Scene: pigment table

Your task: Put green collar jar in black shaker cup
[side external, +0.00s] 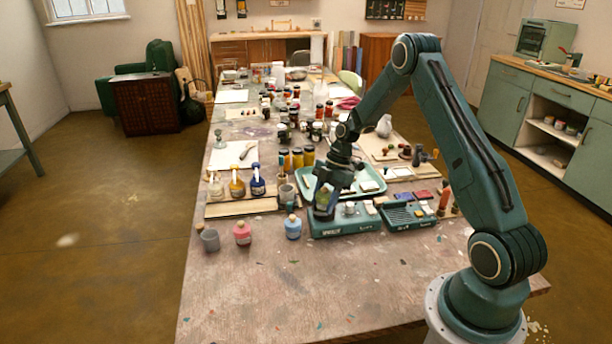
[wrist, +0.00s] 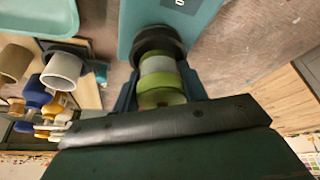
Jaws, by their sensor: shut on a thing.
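The jar with a green collar (wrist: 160,80) is between my gripper's two fingers in the wrist view, with a pale band beyond the green part. My gripper (wrist: 159,92) is shut on it; in the side view my gripper (side external: 326,190) is low over the teal shaker machine (side external: 345,222). The black shaker cup (wrist: 157,35) shows as a dark ring at the jar's far end, lined up with it. I cannot tell how far the jar is inside the cup. In the side view the fingers largely hide the jar and cup.
A second teal device (side external: 408,216) stands right of the shaker. A teal tray (side external: 372,184) lies behind it. Blue (side external: 293,228), pink (side external: 242,234) and grey (side external: 209,239) containers stand to the left. The table's front (side external: 300,290) is clear.

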